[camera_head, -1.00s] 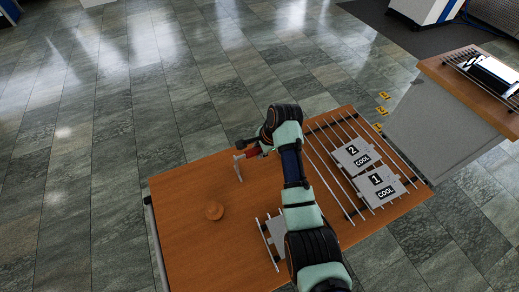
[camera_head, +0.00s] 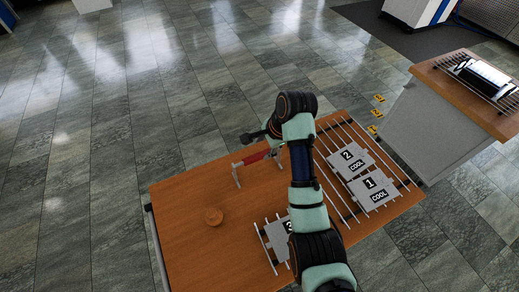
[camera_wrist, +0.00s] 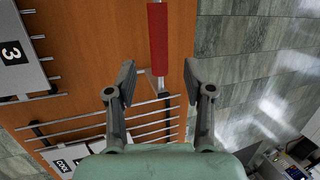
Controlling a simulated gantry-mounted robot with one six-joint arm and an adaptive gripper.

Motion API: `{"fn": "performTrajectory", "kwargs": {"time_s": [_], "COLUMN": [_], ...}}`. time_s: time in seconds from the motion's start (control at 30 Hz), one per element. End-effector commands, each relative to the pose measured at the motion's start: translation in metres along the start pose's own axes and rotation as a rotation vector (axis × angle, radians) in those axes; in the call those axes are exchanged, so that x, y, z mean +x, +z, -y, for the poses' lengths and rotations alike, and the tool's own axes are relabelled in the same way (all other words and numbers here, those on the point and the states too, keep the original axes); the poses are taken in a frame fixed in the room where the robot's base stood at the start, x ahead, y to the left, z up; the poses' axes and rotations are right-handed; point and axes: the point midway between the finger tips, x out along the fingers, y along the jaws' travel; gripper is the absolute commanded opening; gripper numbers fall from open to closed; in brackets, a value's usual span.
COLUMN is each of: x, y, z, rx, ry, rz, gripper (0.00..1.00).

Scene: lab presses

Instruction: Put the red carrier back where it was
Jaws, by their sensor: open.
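The red carrier (camera_head: 255,158) is at the far edge of the wooden table, with grey metal ends; one end (camera_head: 236,175) meets the tabletop. In the wrist view its red bar (camera_wrist: 158,42) runs up the picture, with a metal end below it. My gripper (camera_wrist: 161,78) is open, one finger on each side of the carrier's metal end, with gaps on both sides. The red bar lies beyond the fingertips and no finger touches it.
Plates 1 (camera_head: 372,190) and 2 (camera_head: 351,160), marked COOL, lie on a rod rack at the right. Plate 3 (camera_head: 277,238) lies on a smaller rack, partly behind my arm.

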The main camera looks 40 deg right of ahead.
Motion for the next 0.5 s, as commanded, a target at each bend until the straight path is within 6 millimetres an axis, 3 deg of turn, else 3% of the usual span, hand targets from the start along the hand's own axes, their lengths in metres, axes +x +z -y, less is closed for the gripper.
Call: {"fn": "performTrajectory", "kwargs": {"time_s": [0.03,0.17,0.5], "x": [-0.011,-0.022,-0.024], "y": [0.000,0.000,0.000], "z": [0.001,0.000,0.000], "rx": [0.000,0.000,0.000], "ry": [-0.002,0.000,0.000], "rz": [-0.001,-0.001,0.000], "gripper": [0.52,0.52,0.52]}}
